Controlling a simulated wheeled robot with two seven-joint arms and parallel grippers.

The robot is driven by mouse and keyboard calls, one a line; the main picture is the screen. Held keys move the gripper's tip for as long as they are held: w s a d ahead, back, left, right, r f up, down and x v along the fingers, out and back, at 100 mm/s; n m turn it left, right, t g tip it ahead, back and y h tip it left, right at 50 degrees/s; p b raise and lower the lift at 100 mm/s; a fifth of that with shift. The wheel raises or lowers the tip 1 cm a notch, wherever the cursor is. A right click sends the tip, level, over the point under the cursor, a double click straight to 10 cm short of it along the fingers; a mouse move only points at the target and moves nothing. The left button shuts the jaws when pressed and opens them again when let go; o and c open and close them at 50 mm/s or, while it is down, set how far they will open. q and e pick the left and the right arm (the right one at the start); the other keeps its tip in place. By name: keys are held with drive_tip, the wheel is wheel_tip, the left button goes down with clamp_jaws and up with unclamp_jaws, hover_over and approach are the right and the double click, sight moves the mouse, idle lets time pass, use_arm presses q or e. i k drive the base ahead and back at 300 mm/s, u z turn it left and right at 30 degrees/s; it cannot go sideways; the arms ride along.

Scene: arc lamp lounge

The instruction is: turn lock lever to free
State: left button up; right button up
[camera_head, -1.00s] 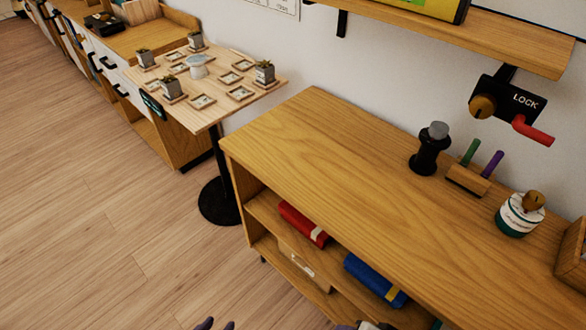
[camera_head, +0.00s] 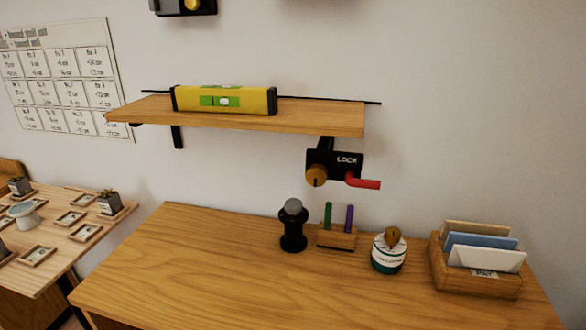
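The lock (camera_head: 334,163) is a black box labelled "LOCK", hanging on a black bracket below the wooden wall shelf. Its red lever (camera_head: 363,182) sticks out to the right, close to level and tilted slightly down. A round wooden knob (camera_head: 316,176) with a dark slot is on the lock's left side. The lever is fully in sight, with nothing touching it. Neither of my grippers shows in the head view.
A yellow spirit level (camera_head: 224,100) lies on the wall shelf (camera_head: 320,119). Below the lock, the wooden cabinet top (camera_head: 190,260) holds a black grinder-like object (camera_head: 293,228), a pen block (camera_head: 337,239), a white-and-green jar (camera_head: 388,256) and a card holder (camera_head: 470,278). Its left part is clear.

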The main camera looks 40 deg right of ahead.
sight(349, 179)
drive_tip(key=u, duration=0.05)
drive_tip(key=k, duration=0.65)
drive_tip(key=z, duration=1.15)
drive_tip(key=i, duration=0.4)
